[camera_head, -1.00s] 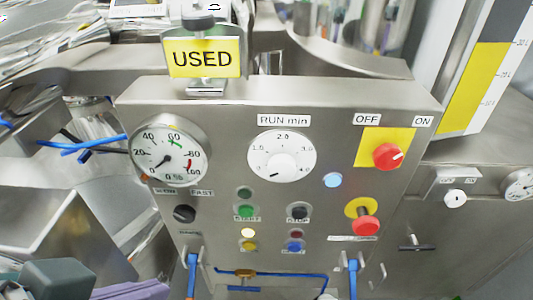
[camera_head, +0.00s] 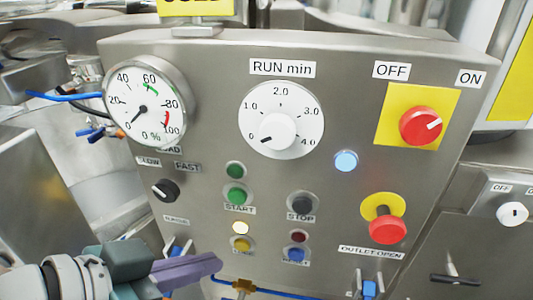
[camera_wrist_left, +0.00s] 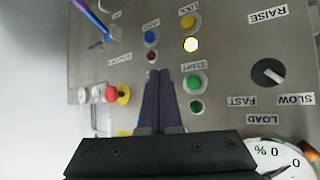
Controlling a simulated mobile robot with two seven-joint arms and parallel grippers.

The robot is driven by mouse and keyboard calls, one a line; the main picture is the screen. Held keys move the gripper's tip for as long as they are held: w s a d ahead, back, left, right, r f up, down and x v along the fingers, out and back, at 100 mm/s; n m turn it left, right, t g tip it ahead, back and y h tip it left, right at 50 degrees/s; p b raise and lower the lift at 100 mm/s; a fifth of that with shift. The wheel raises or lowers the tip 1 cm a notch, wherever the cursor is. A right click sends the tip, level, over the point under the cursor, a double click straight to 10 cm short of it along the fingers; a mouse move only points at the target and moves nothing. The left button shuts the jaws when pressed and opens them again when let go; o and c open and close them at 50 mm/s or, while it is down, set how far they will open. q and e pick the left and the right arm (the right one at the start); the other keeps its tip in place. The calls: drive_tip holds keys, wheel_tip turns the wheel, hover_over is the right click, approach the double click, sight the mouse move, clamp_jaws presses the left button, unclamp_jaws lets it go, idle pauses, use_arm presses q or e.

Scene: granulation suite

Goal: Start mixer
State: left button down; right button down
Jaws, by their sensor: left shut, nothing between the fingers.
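The mixer's steel control panel (camera_head: 210,80) fills the head view. Its green START button (camera_head: 237,195) has a dark green lamp (camera_head: 235,170) above it; the button also shows in the left wrist view (camera_wrist_left: 194,82). The black STOP button (camera_head: 302,203) is to its right. The RUN min dial (camera_head: 280,120) points near 0. The red OFF/ON switch (camera_head: 421,126) has its mark turned toward ON. My left gripper (camera_head: 216,263), with purple fingers, is shut and empty at the panel's lower left, below START. In the left wrist view its fingertips (camera_wrist_left: 158,74) appear beside START, hiding STOP.
A red mushroom button (camera_head: 387,230) sticks out at lower right. A round gauge (camera_head: 147,103) and black SLOW/FAST knob (camera_head: 165,190) are at left. A whitish lamp (camera_head: 240,228) and a pale blue lamp (camera_head: 346,161) are lit.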

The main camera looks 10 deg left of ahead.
sight(237, 196)
use_arm(q)
drive_tip(key=w+b, duration=0.5)
drive_tip(key=w, duration=0.3)
drive_tip(key=shift+w+d, duration=0.2)
drive_tip(key=shift+w, duration=0.15)
drive_tip(key=shift+w, duration=0.1)
idle(1.7)
drive_tip(key=shift+w, duration=0.35)
drive_tip(key=shift+w+b, duration=0.35)
drive_tip(key=shift+w, duration=0.05)
idle(0.5)
idle(0.4)
drive_tip(key=shift+s+p, duration=0.8)
drive_tip(key=shift+s, duration=0.05)
